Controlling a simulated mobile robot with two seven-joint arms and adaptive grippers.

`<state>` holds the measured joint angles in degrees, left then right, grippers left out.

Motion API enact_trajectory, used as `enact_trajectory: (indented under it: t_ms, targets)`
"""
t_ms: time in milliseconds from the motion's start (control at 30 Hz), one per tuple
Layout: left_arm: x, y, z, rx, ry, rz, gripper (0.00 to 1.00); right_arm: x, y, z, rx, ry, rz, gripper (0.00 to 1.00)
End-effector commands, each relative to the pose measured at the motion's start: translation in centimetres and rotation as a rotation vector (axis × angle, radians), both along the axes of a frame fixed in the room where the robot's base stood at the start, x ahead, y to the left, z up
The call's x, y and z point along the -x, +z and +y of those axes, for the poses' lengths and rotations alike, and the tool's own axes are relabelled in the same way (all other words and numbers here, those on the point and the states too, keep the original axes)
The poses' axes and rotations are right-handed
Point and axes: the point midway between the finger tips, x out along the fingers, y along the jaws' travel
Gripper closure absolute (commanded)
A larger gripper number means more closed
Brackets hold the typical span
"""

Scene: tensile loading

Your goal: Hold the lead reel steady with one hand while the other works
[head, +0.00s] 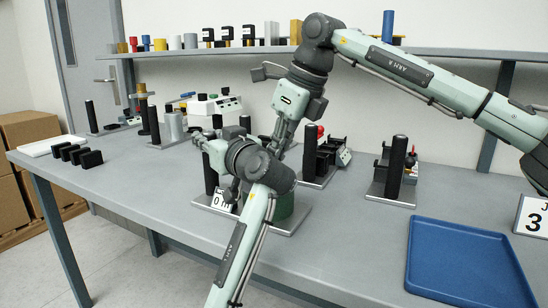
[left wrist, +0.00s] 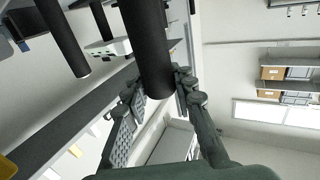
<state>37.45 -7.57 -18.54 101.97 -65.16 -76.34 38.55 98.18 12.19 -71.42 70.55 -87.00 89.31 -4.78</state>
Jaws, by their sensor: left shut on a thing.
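A green drum (head: 286,206), possibly the lead reel, stands on a metal base plate (head: 292,221), partly hidden behind my left wrist. My left gripper (head: 207,147) reaches in over this station. In the left wrist view its fingers (left wrist: 160,92) are shut around a thick black post (left wrist: 150,45). In the head view a black post (head: 210,180) shows just below the left gripper. My right gripper (head: 284,133) points down just behind and right of my left wrist. Its fingertips are partly hidden, and I cannot tell whether it is open.
A numbered card (head: 222,200) stands at the plate's front. Another post station (head: 398,165) is at right, with a blue tray (head: 465,262) in front. Black blocks (head: 90,158) and a white slab (head: 52,145) lie at left. A shelf (head: 260,50) with small parts runs behind.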

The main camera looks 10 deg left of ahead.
Motion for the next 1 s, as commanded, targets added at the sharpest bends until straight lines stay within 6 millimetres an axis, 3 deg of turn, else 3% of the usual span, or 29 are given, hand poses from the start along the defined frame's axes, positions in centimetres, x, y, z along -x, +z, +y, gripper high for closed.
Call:
enact_trajectory:
  t_ms: [467, 567, 867, 1000]
  targets:
    - [0.0, 0.0, 0.0, 0.000, 0.000, 0.000, 1.00, -0.1, 0.1, 0.0, 0.000, 0.107, -0.001, 1.00]
    - [0.0, 0.0, 0.0, 0.000, 0.000, 0.000, 1.00, -0.1, 0.1, 0.0, 0.000, 0.107, -0.001, 0.87]
    - [0.0, 0.0, 0.0, 0.000, 0.000, 0.000, 1.00, -0.1, 0.1, -0.1, 0.000, 0.105, 0.000, 0.86]
    - [0.0, 0.0, 0.0, 0.000, 0.000, 0.000, 1.00, 0.0, 1.2, -0.5, 0.000, 0.104, -0.002, 0.86]
